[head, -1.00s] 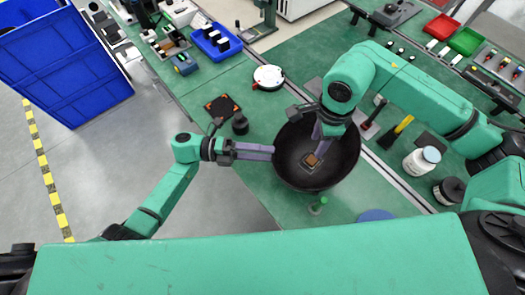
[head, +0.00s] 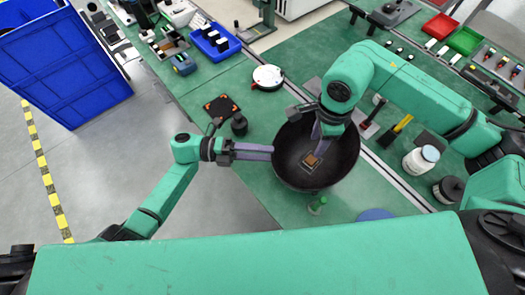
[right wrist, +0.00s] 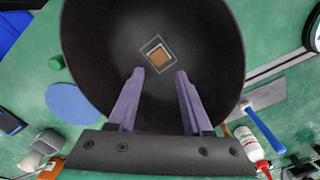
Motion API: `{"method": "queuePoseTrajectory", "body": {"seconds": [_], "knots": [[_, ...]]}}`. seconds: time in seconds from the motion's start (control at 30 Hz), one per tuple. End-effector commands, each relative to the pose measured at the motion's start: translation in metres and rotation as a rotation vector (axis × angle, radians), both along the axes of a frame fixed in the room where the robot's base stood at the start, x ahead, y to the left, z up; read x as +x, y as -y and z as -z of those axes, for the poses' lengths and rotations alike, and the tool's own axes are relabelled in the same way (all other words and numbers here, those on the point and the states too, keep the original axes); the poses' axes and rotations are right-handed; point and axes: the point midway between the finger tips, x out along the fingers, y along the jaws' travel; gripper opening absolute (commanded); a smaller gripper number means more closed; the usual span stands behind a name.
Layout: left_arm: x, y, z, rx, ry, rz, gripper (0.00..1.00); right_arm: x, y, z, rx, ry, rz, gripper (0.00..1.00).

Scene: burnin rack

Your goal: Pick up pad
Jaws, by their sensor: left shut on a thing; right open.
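The pad, a small brown square with a pale border (head: 311,160), lies on the bottom of a large black bowl (head: 340,170). In the right wrist view the pad (right wrist: 157,54) shows just beyond the fingertips, inside the bowl (right wrist: 95,45). My right gripper (head: 318,136) reaches down into the bowl, open; its two purple fingers (right wrist: 160,72) are apart, with nothing between them. My left gripper (head: 270,152) is shut on the bowl's left rim; the exact contact is small in the head view.
A green-capped bottle (head: 317,205) and a blue disc (head: 376,214) are near the bowl's front.

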Motion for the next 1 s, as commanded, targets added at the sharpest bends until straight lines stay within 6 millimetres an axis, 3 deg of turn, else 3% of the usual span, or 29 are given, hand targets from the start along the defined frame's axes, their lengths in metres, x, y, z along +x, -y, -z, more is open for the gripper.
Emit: {"method": "queuePoseTrajectory", "body": {"seconds": [0.03, 0.1, 0.33, 0.6, 0.7, 0.77, 1.0], "knots": [[0.0, 0.0, 0.0, 0.001, -0.001, 0.0, 0.0, 0.0, 0.0, 0.0, 0.0, 0.0, 0.0, 0.54], [0.0, 0.0, 0.0, 0.001, -0.001, 0.0, 0.0, 0.0, 0.0, 0.0, 0.0, 0.0, 0.0, 0.72], [0.0, 0.0, 0.0, 0.001, -0.001, 0.0, 0.0, 0.002, 0.001, -0.002, -0.004, -0.003, -0.065, 0.72], [0.0, 0.0, 0.0, 0.001, -0.001, 0.0, 0.0, 0.01, 0.006, -0.022, -0.018, -0.039, -0.614, 0.72], [0.0, 0.0, 0.0, 0.001, -0.001, 0.0, 0.0, 0.011, 0.007, -0.023, -0.016, -0.048, -0.727, 0.72], [0.0, 0.0, 0.001, 0.001, -0.001, 0.0, 0.0, 0.011, 0.008, -0.017, -0.016, -0.052, -0.749, 0.72], [0.0, 0.0, 0.0, 0.001, -0.001, 0.0, 0.0, 0.008, 0.009, 0.034, -0.015, -0.053, -0.749, 0.72]]}}
